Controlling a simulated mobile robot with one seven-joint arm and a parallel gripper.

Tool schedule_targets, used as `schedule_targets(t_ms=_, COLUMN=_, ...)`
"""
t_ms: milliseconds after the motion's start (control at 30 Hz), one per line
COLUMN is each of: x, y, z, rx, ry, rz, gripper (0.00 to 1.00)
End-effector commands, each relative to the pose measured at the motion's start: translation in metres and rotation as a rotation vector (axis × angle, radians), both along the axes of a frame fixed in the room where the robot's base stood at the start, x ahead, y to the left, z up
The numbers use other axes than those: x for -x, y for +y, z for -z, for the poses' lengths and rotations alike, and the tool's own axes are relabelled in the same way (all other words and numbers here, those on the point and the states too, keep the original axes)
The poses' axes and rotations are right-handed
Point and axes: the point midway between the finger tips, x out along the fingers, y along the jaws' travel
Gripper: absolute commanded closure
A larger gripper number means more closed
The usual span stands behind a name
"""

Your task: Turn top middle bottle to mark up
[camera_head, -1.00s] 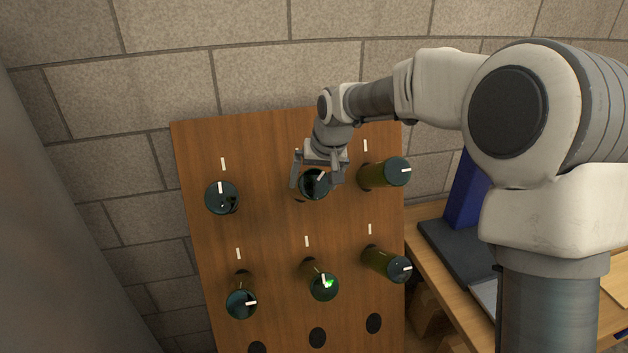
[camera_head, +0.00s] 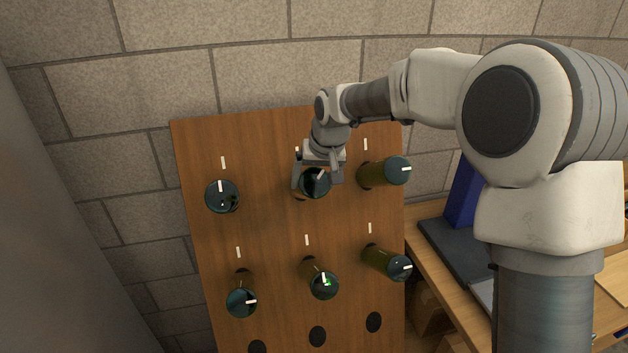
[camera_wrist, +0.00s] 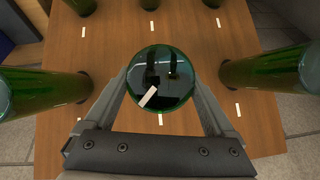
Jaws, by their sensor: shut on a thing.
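The top middle bottle (camera_head: 314,184) sticks out of the wooden board, its dark round base facing me. My gripper (camera_head: 318,182) is shut on this bottle, one finger on each side. In the wrist view the bottle (camera_wrist: 160,75) sits between the fingers (camera_wrist: 160,92). The white mark (camera_wrist: 148,97) on its base is tilted, not in line with the short white line (camera_wrist: 160,119) on the board. In the head view the mark slants toward the upper right.
The board (camera_head: 268,222) holds other bottles: top left (camera_head: 222,197), top right (camera_head: 396,171), and a lower row including a middle one (camera_head: 322,285). Empty holes (camera_head: 317,337) lie below. A wooden bench (camera_head: 438,216) with a blue object (camera_head: 468,187) stands at the right. A stone wall is behind.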

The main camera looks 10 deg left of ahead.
Motion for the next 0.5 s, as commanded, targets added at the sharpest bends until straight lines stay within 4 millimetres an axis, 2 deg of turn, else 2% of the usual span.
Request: schedule_targets(t_ms=500, x=0.0017, y=0.0039, z=0.0017, rx=0.259, ry=-0.128, rz=-0.228, gripper=0.66)
